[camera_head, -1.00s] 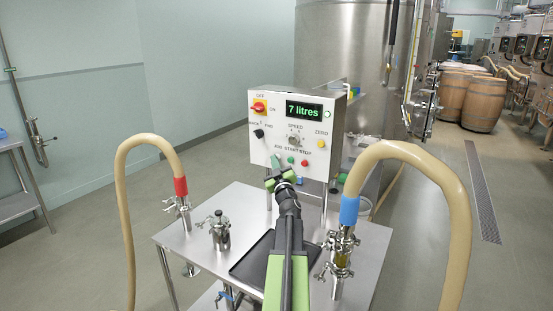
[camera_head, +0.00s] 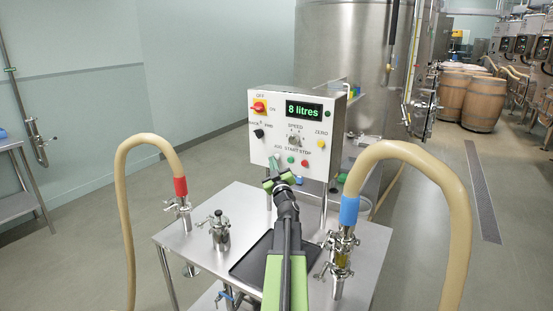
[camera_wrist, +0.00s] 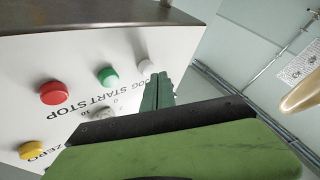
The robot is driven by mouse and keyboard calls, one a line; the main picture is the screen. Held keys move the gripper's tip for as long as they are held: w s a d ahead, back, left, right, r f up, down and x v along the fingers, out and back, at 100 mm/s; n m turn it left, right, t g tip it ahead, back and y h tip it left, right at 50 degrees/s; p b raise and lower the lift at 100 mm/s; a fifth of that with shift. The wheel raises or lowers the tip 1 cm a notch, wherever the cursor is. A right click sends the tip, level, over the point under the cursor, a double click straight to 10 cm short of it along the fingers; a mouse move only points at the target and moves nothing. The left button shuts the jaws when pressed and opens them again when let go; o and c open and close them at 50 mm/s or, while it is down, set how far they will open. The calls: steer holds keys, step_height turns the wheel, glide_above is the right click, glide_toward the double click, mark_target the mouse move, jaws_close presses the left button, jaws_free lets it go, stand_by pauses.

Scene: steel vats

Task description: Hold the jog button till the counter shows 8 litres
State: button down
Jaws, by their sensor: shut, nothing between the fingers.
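The control panel (camera_head: 268,140) faces me, and its counter (camera_head: 304,110) reads 8 litres. The white jog button (camera_wrist: 145,67) shows in the wrist view at the end of the row, beside the green start button (camera_wrist: 107,76) and the red stop button (camera_wrist: 53,92). My gripper (camera_head: 273,162) is shut and empty, in front of the panel's lower left. In the wrist view, its green fingertips (camera_wrist: 158,77) are close to the jog button; the button's face is uncovered there. In the head view my gripper hides the jog button.
The yellow zero button (camera_head: 321,144), speed knob (camera_head: 295,139) and red switch (camera_head: 259,106) are on the same panel. Hoses rise left (camera_head: 127,190) and right (camera_head: 455,210) of the steel table (camera_head: 195,240). A black tray (camera_head: 250,262) lies under my arm.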

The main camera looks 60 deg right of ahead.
steer(key=shift+a, duration=0.25)
steer(key=a, duration=0.5)
stand_by(0.4)
